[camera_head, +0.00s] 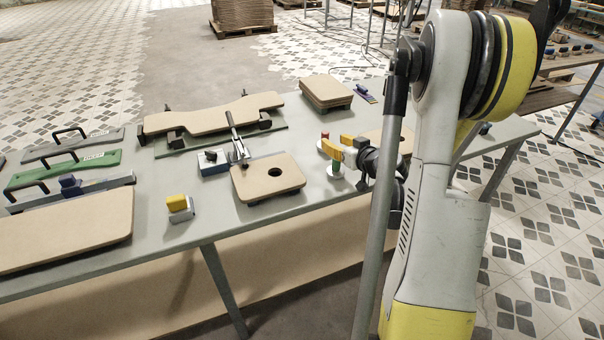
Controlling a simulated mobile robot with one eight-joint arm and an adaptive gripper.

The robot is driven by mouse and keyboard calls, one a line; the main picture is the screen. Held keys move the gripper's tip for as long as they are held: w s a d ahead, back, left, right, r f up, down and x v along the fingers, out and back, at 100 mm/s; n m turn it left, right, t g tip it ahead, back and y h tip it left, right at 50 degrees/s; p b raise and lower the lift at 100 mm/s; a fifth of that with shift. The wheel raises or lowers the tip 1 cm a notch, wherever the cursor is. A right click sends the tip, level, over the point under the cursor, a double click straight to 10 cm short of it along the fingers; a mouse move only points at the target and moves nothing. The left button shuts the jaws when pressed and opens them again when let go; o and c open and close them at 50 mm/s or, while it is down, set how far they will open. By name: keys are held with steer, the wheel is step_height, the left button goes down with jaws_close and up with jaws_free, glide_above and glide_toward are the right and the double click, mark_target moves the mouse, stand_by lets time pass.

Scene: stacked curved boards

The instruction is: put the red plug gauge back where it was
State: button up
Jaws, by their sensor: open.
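A small plug gauge with a red top (325,136) stands on the grey table, just left of my gripper. My gripper (339,147) is low over the table, right of centre, with its yellow fingers pointing left toward this gauge. The jaws are open and seem empty; the small parts overlap too much to tell whether a finger touches the gauge. A green-topped piece (336,166) stands just below the fingers in the picture. A tan curved board with a round hole (264,184) lies to the left, its hole showing dark and empty.
A yellow-topped block (177,205) stands at front left. Stacked boards (326,90) and a long curved board (213,117) lie at the back. Bare table (220,220) shows near the front edge.

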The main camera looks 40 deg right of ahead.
steer(key=s+a+r+n+g+y, duration=0.1)
steer(key=a+r, duration=0.1)
steer(key=a, duration=0.7)
steer(key=s+a+r+g+y, duration=0.1)
steer(key=a+r+g+y, duration=0.15)
steer(key=a, duration=0.55)
steer(key=s+a+r+n+g, duration=0.1)
steer(key=s+a+r, duration=0.15)
steer(key=a, duration=0.65)
steer(key=s+a+g, duration=0.1)
steer(key=s+a, duration=0.3)
steer(key=s, duration=0.3)
steer(key=s+a+g, duration=0.2)
steer(key=s+a, duration=0.3)
steer(key=s, duration=0.3)
steer(key=shift+s+a+h, duration=0.2)
steer(key=shift+a+h, duration=0.1)
steer(key=shift+h, duration=0.15)
steer(key=shift+f, duration=0.1)
